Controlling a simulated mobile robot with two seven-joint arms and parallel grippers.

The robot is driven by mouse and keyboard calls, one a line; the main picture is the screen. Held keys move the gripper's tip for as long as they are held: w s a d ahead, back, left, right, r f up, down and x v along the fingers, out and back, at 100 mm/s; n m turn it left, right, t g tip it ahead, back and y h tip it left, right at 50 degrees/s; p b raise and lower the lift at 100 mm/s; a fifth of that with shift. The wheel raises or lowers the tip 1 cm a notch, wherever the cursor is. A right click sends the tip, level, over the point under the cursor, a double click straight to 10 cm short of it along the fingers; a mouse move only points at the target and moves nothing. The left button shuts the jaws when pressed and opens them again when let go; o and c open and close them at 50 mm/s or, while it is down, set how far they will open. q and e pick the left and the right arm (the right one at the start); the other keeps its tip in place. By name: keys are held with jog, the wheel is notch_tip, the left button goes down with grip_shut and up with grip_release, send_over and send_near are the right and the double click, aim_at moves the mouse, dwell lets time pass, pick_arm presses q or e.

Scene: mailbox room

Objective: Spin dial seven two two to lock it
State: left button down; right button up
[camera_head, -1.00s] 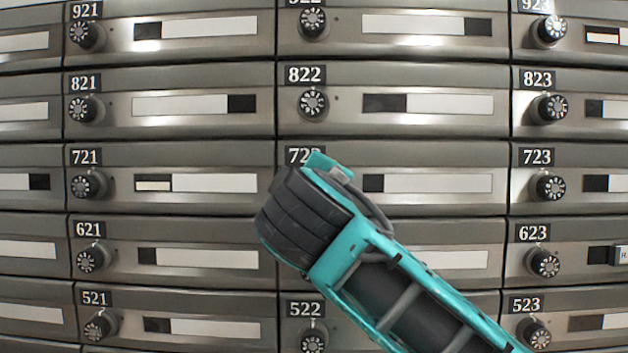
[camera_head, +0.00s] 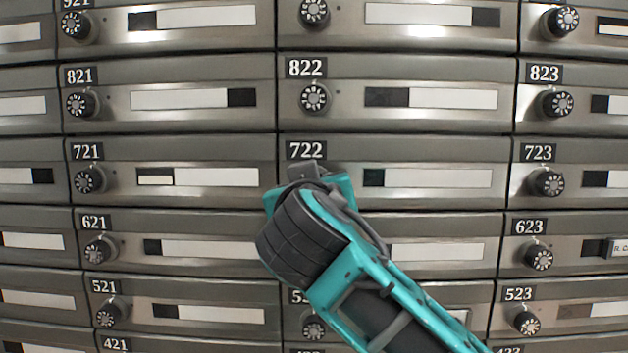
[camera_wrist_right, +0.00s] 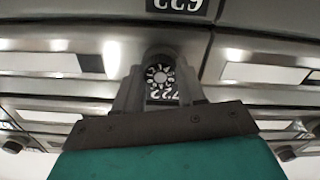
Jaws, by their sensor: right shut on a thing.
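The mailbox door labelled 722 (camera_head: 440,179) is in the middle of the head view, with its label fully readable. Its dial is hidden there behind my right gripper (camera_head: 310,178). In the right wrist view, the black dial with white marks (camera_wrist_right: 160,76) sits between the two grey fingers of my right gripper (camera_wrist_right: 160,86). The fingers are closed on the dial's sides. The 722 label (camera_wrist_right: 164,95) shows upside down just below it. The dial's exact setting is too small to read. My left gripper is in neither view.
Rows of similar mailboxes surround it, with dial 822 (camera_head: 314,98) above, dial 721 (camera_head: 88,181) to the left and dial 723 (camera_head: 547,183) to the right. My right arm covers part of the doors below. The 622 label (camera_wrist_right: 182,5) shows in the wrist view.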

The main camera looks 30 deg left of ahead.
jog(key=shift+m, duration=0.3)
dwell(0.4)
jog(key=o, duration=1.1)
jog(key=shift+c, duration=0.2)
jog(key=b+v, duration=0.1)
jog(key=v, duration=1.2)
jog(key=shift+b, duration=0.35)
